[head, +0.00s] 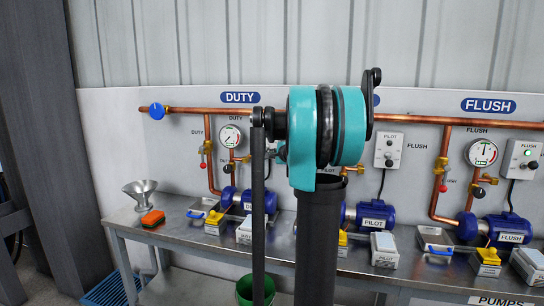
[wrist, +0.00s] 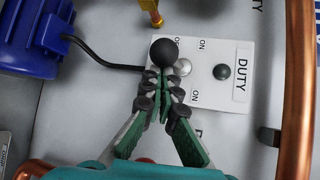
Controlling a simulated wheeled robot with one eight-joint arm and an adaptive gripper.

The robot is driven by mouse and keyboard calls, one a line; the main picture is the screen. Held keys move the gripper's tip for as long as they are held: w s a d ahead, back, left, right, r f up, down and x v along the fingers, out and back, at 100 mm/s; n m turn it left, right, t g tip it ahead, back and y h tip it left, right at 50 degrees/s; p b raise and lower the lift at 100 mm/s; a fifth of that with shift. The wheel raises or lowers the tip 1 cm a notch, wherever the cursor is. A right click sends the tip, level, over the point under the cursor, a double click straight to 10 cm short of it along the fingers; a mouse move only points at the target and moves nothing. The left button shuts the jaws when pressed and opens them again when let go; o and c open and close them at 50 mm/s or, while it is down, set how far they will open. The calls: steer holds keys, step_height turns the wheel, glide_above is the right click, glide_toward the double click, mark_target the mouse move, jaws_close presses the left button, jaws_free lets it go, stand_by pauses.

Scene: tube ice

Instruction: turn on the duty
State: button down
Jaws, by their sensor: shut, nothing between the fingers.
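In the wrist view the white duty control box (wrist: 240,110) carries a DUTY label, lettered sideways, and a dark green, unlit lamp (wrist: 221,71). Its switch has a silver base (wrist: 183,67) and a black ball knob (wrist: 163,52), which appears left of and above the base. My gripper (wrist: 162,82) is shut and empty, its fingertips just below the black ball in the picture. I cannot tell whether they touch it. The DUTY sign (head: 239,98) shows on the wall panel.
A copper pipe (wrist: 297,90) runs along the right of the wrist view; a blue motor (wrist: 30,35) is at upper left. In the head view, the pilot box (head: 388,151) and flush box (head: 521,160) hang to the right.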

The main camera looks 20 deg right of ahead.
mark_target(266, 148)
steer(key=shift+s+r+m+g, duration=0.1)
steer(key=shift+r+m+g, duration=0.2)
steer(key=shift+g, duration=0.2)
steer(key=shift+a+r+m+g+y, duration=0.1)
steer(key=shift+r+m+g+y, duration=0.4)
steer(key=shift+g, duration=0.4)
steer(key=shift+r+m+g+y, duration=0.4)
steer(key=shift+r+g, duration=0.1)
steer(key=shift+g, duration=0.4)
steer(key=shift+r, duration=0.35)
steer(key=shift+r, duration=0.7)
